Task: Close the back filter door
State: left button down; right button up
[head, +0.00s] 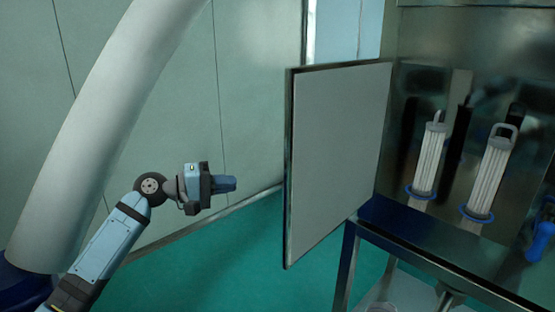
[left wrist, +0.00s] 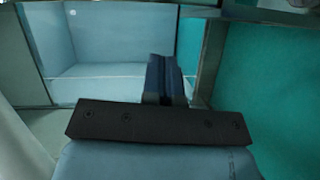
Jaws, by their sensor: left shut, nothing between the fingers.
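The back filter door (head: 335,150) is a flat grey panel with a dark edge. It stands swung open at the left side of the steel cabinet (head: 440,95), leaving the inside in view. My left gripper (head: 232,184) is to the left of the door, apart from its free edge, at the height of its lower half. Its fingers are shut with nothing between them and point right, toward the door. In the left wrist view the fingers (left wrist: 163,78) are together. My right gripper is in neither view.
Two white filter cartridges (head: 428,160) (head: 490,175) with blue rings stand inside the cabinet. A blue object (head: 545,232) shows at the right edge. A large pale pipe (head: 100,130) rises at the left. Green floor (head: 235,255) is clear between my left arm and the cabinet frame.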

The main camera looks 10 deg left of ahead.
pick_arm(q)
notch_tip(320, 180, up, 8)
jog(key=a+g+h, duration=0.1)
jog(key=h, duration=0.1)
jog(key=w+d+p, duration=0.2)
jog(key=d+p, duration=0.1)
jog(key=d, duration=0.9)
jog(key=shift+w+d+r, duration=0.15)
jog(key=shift+w+d, duration=0.05)
jog(key=shift+d, duration=0.1)
jog(key=shift+d, duration=0.1)
